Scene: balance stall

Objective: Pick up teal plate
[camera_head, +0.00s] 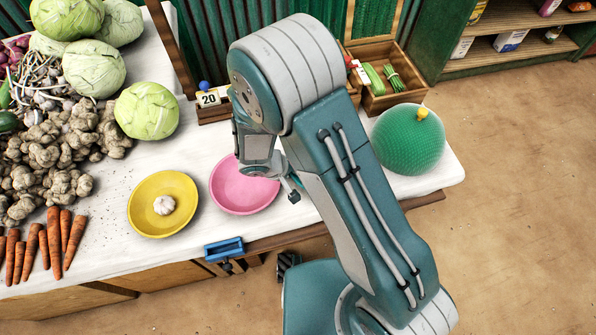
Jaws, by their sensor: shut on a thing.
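My gripper (284,186) is low over the front part of the white counter, beside the right rim of the pink plate (240,200). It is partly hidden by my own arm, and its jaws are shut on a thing. I take that thing to be the teal plate, but my arm covers the spot and I cannot make out the plate's outline. The pink plate is empty. A yellow plate (140,215) to its left holds a garlic bulb (164,205).
Cabbages, ginger and carrots (75,240) crowd the counter's left. A green dome (408,140) with a yellow knob stands at the right. A wooden crate (376,102) and a number 20 sign (208,98) are behind. A blue tray (224,249) is at the front edge.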

